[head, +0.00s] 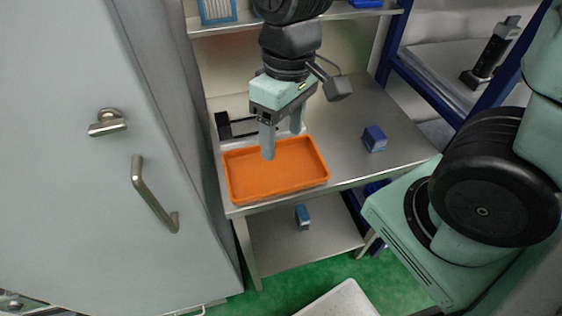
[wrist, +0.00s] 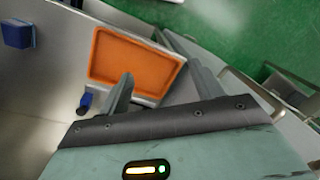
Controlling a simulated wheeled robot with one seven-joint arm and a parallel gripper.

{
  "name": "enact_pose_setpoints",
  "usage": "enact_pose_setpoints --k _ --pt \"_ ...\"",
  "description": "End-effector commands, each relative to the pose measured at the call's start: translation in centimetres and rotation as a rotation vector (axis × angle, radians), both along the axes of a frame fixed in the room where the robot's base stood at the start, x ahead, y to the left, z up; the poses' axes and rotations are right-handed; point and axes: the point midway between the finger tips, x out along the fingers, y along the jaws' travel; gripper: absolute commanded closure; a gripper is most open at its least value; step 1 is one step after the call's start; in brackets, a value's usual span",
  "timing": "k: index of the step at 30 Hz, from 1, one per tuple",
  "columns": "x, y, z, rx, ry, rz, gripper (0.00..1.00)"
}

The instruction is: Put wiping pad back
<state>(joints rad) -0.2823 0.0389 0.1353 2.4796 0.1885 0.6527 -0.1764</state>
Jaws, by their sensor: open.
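My gripper (head: 283,143) is open and empty, pointing down above the orange tray (head: 262,185). In the wrist view its two fingers (wrist: 158,82) are apart with nothing between them, and the tray (wrist: 135,60) lies beyond them. The tray looks empty. A small blue block with a greyish side (head: 374,138), which may be the wiping pad, sits on the steel table to the right of the tray, apart from my gripper. It also shows in the wrist view (wrist: 18,34). A similar blue block (head: 302,216) is on the lower shelf. I cannot tell which is the pad.
A black-handled tool (head: 223,126) lies behind the tray. The steel table (head: 350,165) has free room around the blue block. A grey door (head: 75,180) with a handle stands at left. A shelf (head: 240,26) crosses above, and a blue-framed rack (head: 440,98) stands at right.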

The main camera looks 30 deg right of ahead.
Motion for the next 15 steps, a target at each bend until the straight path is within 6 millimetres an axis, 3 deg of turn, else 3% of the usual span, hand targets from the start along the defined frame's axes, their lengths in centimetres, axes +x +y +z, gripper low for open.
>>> enact_pose_setpoints --k 1,3,6,15 --pt "-2.3 1.9 0.7 -0.007 -0.025 0.079 0.35" --pt "-4.6 3.5 1.3 -0.02 -0.05 0.149 0.35" --pt "-6.7 4.6 1.6 -0.033 -0.075 0.211 0.35" --pt "-7.5 4.9 1.7 -0.04 -0.084 0.233 0.35"
